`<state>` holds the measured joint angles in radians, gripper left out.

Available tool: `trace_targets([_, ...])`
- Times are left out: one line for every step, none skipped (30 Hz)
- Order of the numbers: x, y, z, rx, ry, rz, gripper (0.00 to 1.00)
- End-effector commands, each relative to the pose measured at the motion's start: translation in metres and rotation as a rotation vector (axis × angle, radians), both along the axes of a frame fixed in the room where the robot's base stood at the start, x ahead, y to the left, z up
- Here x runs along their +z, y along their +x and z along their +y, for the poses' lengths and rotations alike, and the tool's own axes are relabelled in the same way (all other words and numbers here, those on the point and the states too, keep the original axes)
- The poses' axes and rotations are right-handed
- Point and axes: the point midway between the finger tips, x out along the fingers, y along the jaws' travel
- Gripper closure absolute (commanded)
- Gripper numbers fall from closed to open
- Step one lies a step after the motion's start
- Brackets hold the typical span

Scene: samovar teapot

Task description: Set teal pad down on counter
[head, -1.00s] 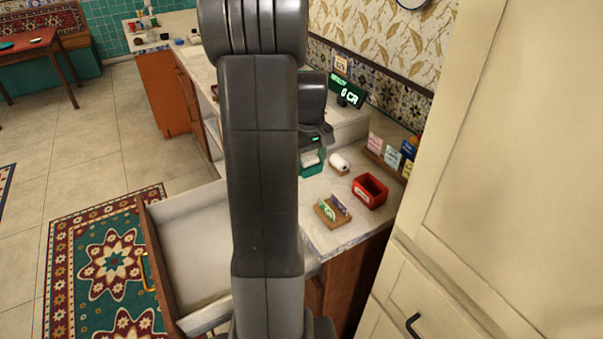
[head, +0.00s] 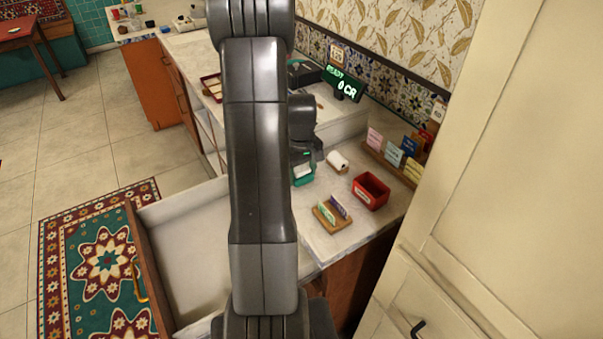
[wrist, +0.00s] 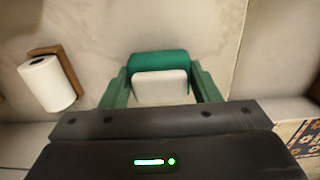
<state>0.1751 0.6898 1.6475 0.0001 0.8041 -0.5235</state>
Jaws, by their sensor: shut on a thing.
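The teal pad (wrist: 158,60) shows in the wrist view between the two green fingers of my gripper (wrist: 160,88), with a pale block-like part (wrist: 160,85) on its near side. My gripper is shut on it. In the head view the teal pad (head: 303,175) is small and partly hidden behind my arm. It is over the pale counter (head: 350,236), left of the white roll. I cannot tell whether the pad touches the counter.
A white roll (head: 338,161), a red bin (head: 370,190) and a wooden card holder (head: 333,215) stand on the counter near the pad. Cards (head: 392,155) stand along the wall. A green-lit display (head: 345,84) stands behind. An open drawer (head: 185,250) juts out at left.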

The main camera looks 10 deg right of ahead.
Motion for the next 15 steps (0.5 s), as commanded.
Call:
trace_targets([-0.0046, -0.0008, 0.0001, 0.0, 0.001, 0.004, 0.66])
trace_targets([-0.0061, -0.0006, 0.0001, 0.0, 0.0, 0.002, 0.66])
trace_targets([-0.0074, -0.0004, 0.0001, 0.0, 0.0, 0.0, 0.66])
trace_targets([-0.0077, -0.0002, 0.0, 0.0, 0.0, 0.0, 0.66])
trace_targets([-0.0078, -0.0001, 0.0001, 0.0, 0.0, -0.001, 0.66])
trace_targets([-0.0076, -0.0001, 0.0, 0.0, -0.001, -0.001, 0.66])
trace_targets([-0.0076, -0.0001, 0.0001, 0.0, 0.0, -0.001, 0.66])
trace_targets([-0.0076, -0.0001, 0.0001, 0.0, 0.0, -0.001, 0.66])
trace_targets([-0.0076, -0.0001, 0.0001, 0.0, 0.0, -0.001, 0.66])
trace_targets([-0.0078, -0.0001, 0.0001, 0.0, 0.0, -0.001, 0.66])
trace_targets([-0.0085, -0.0001, 0.0001, 0.0, 0.0, 0.0, 0.66])
trace_targets([-0.01, -0.0001, 0.0001, 0.0, 0.0, 0.0, 0.66])
trace_targets([-0.0113, -0.0001, 0.0001, 0.0, 0.0, 0.0, 0.66])
trace_targets([-0.0124, -0.0001, 0.0001, 0.0, 0.0, 0.0, 0.66])
trace_targets([-0.011, -0.0001, 0.0001, 0.0, 0.0, 0.0, 0.38])
